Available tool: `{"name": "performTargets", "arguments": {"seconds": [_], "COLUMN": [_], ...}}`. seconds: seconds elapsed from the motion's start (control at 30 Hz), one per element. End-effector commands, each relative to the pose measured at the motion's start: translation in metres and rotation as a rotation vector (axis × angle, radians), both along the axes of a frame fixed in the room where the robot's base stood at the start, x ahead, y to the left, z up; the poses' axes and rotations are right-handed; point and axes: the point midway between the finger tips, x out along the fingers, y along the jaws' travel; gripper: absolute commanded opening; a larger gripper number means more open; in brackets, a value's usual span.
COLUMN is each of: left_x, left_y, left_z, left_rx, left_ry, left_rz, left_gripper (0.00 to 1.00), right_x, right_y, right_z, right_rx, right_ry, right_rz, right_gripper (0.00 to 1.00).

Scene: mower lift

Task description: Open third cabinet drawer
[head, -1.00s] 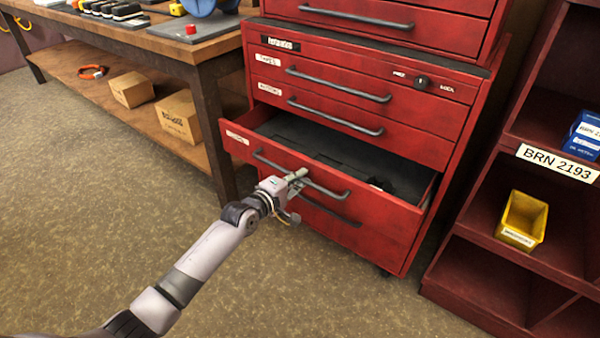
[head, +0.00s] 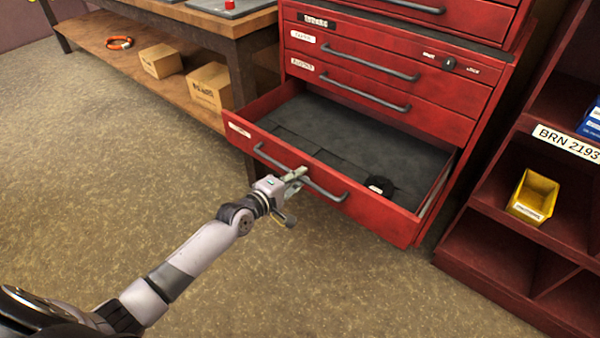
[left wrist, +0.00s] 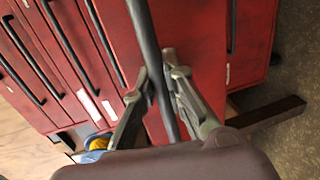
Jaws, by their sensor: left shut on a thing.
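The red tool cabinet (head: 400,62) stands at the upper middle of the head view. Its third drawer (head: 330,190) is pulled well out, showing a dark lined inside with a small black item (head: 380,184) near the front right. My left gripper (head: 294,179) is shut on the drawer's dark bar handle (head: 325,188), near the middle of the bar. In the left wrist view the handle (left wrist: 149,50) runs between the two fingers (left wrist: 160,92). The two drawers above are shut. My right gripper is not in view.
A wooden workbench (head: 215,38) stands left of the cabinet, with cardboard boxes (head: 209,86) on its lower shelf. A dark red shelf unit (head: 500,232) with a yellow bin (head: 533,196) stands close on the right. The floor (head: 120,180) in front is clear.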

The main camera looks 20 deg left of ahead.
Motion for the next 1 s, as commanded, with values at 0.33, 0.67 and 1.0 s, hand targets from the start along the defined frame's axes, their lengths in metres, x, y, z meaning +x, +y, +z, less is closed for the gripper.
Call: {"name": "performTargets", "arguments": {"seconds": [0.33, 0.67, 1.0], "left_x": [0.000, 0.000, -0.032], "left_y": [0.000, 0.000, 0.011], "left_z": [-0.001, 0.000, 0.005], "left_rx": [0.000, 0.000, 0.001], "left_ry": [0.002, 0.000, 0.003], "left_rz": [-0.001, 0.000, 0.000], "left_gripper": [0.14, 0.20, 0.20], "right_x": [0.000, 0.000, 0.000], "right_y": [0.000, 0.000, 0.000], "right_z": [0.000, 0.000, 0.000], "right_rx": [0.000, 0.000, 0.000], "right_ry": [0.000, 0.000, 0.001], "right_rz": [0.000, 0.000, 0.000], "right_gripper": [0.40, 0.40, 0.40]}}
